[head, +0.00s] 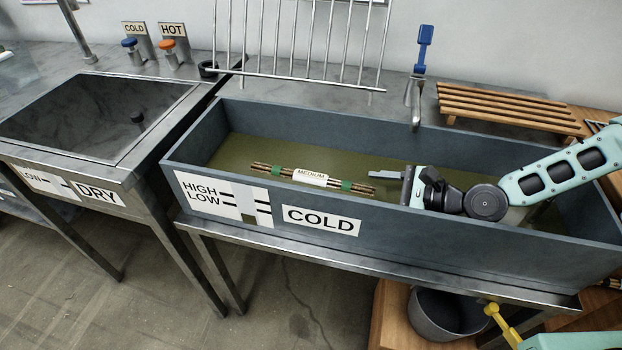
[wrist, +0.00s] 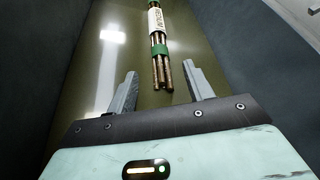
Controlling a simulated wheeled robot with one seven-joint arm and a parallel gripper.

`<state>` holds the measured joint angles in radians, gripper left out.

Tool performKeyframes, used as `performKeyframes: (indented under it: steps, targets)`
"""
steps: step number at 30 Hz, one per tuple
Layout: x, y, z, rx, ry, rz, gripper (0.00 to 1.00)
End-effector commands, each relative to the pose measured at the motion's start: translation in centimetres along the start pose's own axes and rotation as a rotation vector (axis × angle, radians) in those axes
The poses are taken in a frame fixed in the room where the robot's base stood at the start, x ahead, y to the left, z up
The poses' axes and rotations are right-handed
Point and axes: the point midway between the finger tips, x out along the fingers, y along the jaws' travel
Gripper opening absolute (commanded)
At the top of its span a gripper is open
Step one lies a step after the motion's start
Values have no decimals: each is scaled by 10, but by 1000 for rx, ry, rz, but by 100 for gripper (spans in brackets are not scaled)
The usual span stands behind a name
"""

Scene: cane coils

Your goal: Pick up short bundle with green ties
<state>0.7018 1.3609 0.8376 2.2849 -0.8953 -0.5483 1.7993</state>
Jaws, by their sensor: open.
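The short bundle of cane (head: 274,171) floats or lies in the greenish liquid of the grey trough (head: 400,138) marked COLD. It has two green ties and a white label reading MEDIUM. My gripper (head: 385,176) is inside the trough, just right of the bundle's right end, with its fingers pointing left. In the wrist view the bundle (wrist: 162,72) lies ahead, its near end reaching the gap between the tips of my open gripper (wrist: 160,82). The fingers do not visibly touch it. How deep it sits in the liquid I cannot tell.
The trough's front wall (head: 400,232) and back wall stand close on both sides of my arm. A tap (head: 415,100) hangs over the back edge. A metal rack (head: 300,45) and a slatted wooden rack (head: 510,108) stand behind. An empty-looking sink (head: 100,160) marked DRY is left.

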Motion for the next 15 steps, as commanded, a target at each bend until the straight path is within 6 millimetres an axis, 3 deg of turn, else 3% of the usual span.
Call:
performKeyframes:
  steps: [9,15]
  targets:
    - [40,1,0,-1,-1,2,52]
    - [44,0,0,0,-1,0,52]
